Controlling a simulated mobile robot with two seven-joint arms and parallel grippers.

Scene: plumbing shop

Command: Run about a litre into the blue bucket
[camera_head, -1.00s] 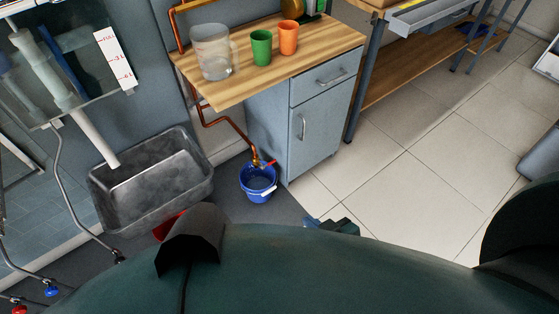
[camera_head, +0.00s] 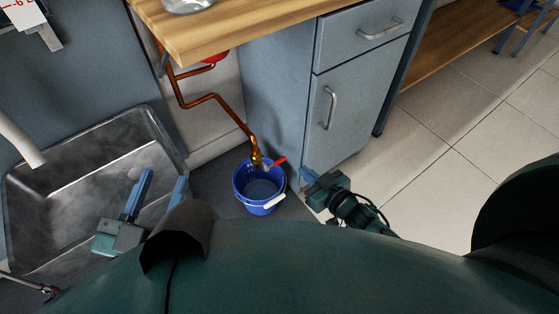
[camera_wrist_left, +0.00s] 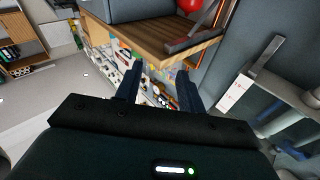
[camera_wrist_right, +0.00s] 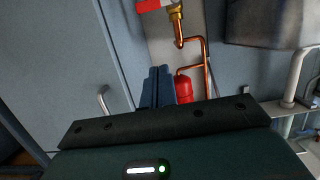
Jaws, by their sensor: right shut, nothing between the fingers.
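The blue bucket (camera_head: 243,198) stands upright on the floor in front of the grey cabinet, with a white handle grip at its front rim. A brass tap (camera_head: 257,158) with a red lever (camera_head: 279,161) ends a copper pipe above the bucket's back rim. I cannot tell whether water runs or lies in the bucket. My right gripper (camera_head: 307,174) is shut and empty, right of the bucket and the lever. The tap (camera_wrist_right: 176,10) and lever (camera_wrist_right: 149,5) also show at the top of the right wrist view. My left gripper (camera_head: 163,178) is open and empty over the steel sink.
The steel sink (camera_head: 90,137) is at left. The grey cabinet (camera_head: 283,95) and wooden worktop (camera_head: 222,32) stand behind the bucket. A red vessel (camera_wrist_right: 183,88) shows below the pipe in the right wrist view. Tiled floor (camera_head: 445,165) is clear at right.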

